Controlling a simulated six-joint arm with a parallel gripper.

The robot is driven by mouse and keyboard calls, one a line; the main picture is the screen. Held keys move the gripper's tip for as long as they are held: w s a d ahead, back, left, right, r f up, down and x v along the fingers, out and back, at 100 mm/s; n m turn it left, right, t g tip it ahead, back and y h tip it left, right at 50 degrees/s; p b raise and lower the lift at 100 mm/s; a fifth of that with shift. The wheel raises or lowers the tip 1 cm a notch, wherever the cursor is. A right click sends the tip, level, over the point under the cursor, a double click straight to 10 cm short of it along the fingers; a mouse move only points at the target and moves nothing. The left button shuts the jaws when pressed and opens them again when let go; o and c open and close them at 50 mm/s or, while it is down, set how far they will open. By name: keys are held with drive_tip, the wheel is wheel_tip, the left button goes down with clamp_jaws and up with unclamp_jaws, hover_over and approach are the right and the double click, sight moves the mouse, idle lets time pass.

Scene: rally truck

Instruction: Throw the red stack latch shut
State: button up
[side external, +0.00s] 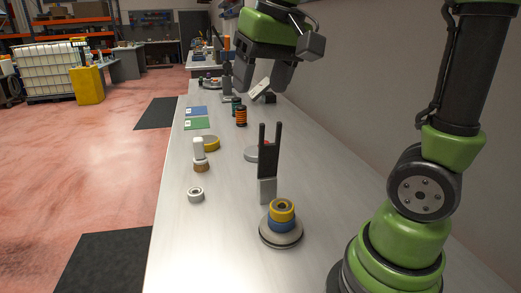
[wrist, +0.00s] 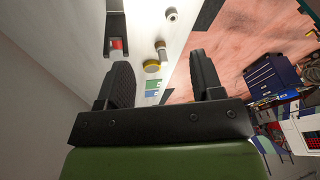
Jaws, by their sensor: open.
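A small red part (side external: 267,142) shows at the edge of a grey disc (side external: 252,154) on the bench, mostly hidden behind a dark two-pronged post (side external: 267,160). In the wrist view a red part (wrist: 117,44) shows at the left, beyond a finger. I cannot tell whether it is the latch or how it is set. My gripper (side external: 262,87) is open and empty, high above the far part of the bench. Its two fingers also frame the wrist view (wrist: 165,85), apart from everything on the bench.
A yellow and blue ring stack (side external: 283,210) stands on a round base in front of the post. A white ring (side external: 195,194), a yellow disc (side external: 211,144) and an orange-black cylinder (side external: 241,117) stand around. Blue and green cards (side external: 197,123) lie left. A wall runs along the right.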

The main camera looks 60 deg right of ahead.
drive_tip(key=w+d+f+m+g+h, duration=0.1)
drive_tip(key=w+d+f+m+g, duration=0.2)
drive_tip(key=w+d, duration=0.4)
drive_tip(key=m+g, duration=0.1)
drive_tip(key=g, duration=0.2)
hover_over(264, 144)
drive_tip(key=w+d, duration=0.3)
drive_tip(key=w, duration=0.1)
drive_tip(key=w+a+x, duration=0.1)
drive_tip(key=w+x, duration=0.1)
drive_tip(key=x, duration=0.6)
drive_tip(key=shift+h, duration=0.4)
drive_tip(key=x, duration=0.9)
drive_tip(key=shift+a+f, duration=0.15)
drive_tip(key=shift+f, duration=0.25)
clamp_jaws()
